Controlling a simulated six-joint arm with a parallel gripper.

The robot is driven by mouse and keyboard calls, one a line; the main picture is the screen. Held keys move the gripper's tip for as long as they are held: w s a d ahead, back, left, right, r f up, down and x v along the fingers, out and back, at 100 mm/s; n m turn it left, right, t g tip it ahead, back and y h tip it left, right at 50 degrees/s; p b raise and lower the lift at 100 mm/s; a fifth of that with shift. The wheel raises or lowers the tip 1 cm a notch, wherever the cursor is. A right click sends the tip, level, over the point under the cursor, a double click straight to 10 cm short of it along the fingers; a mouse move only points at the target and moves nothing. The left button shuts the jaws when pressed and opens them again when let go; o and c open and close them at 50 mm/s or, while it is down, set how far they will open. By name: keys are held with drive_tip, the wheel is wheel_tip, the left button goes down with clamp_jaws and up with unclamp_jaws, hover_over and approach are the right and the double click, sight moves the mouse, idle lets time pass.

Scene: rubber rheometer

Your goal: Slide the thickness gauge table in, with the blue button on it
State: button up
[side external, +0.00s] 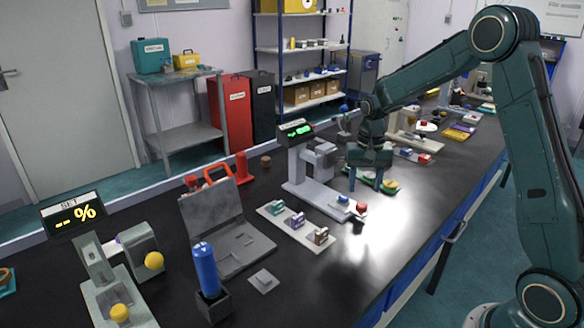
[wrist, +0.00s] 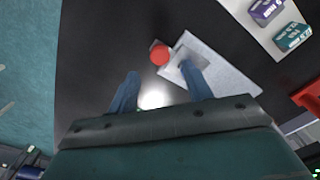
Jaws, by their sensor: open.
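The thickness gauge (side external: 318,165) is a grey stand with a lit green display, in the middle of the bench. Its pale base (side external: 318,194) reaches toward the bench front; it also shows in the wrist view (wrist: 232,72). At its front end is the small gauge table (side external: 349,209), pulled out from under the gauge head, with a red knob (side external: 361,207). The blue button (side external: 343,199) sits on the table. The red knob shows in the wrist view (wrist: 160,55). My gripper (side external: 369,183) is open and empty, above and beside the knob. One finger partly hides the table in the wrist view; the button is not clear there.
A white strip (side external: 268,214) with several small labelled blocks lies left of the gauge base. A green tray (side external: 380,182) with a yellow piece lies behind my gripper. The dark bench at front right is clear.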

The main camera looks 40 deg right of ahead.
sight(362, 204)
drive_tip(key=shift+f, duration=2.95)
clamp_jaws()
